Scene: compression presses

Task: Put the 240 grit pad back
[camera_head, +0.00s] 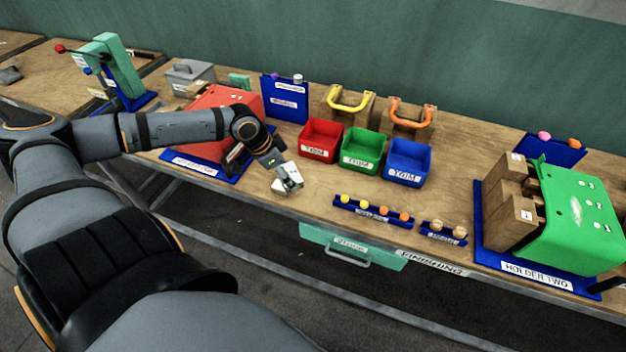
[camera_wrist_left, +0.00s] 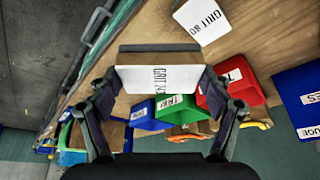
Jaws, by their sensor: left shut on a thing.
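My left gripper (camera_head: 292,181) is shut on a pad with a white label, held over the front part of the bench. In the left wrist view the gripper (camera_wrist_left: 160,85) grips this pad (camera_wrist_left: 140,78) by its sides. Its label reads GRIT, but the number is too unclear to read. A second white-faced pad marked GRIT 80 (camera_wrist_left: 203,20) lies on the bench beyond it in the wrist view. No pad clearly marked 240 can be read. My right gripper is not in view.
Red (camera_head: 320,141), green (camera_head: 362,151) and blue (camera_head: 408,163) bins stand right of my gripper. Low blue racks with small balls (camera_head: 372,211) lie near the front edge, above a teal drawer (camera_head: 350,247). The red-covered press (camera_head: 205,105) stands left, the green-covered holder two (camera_head: 575,220) right.

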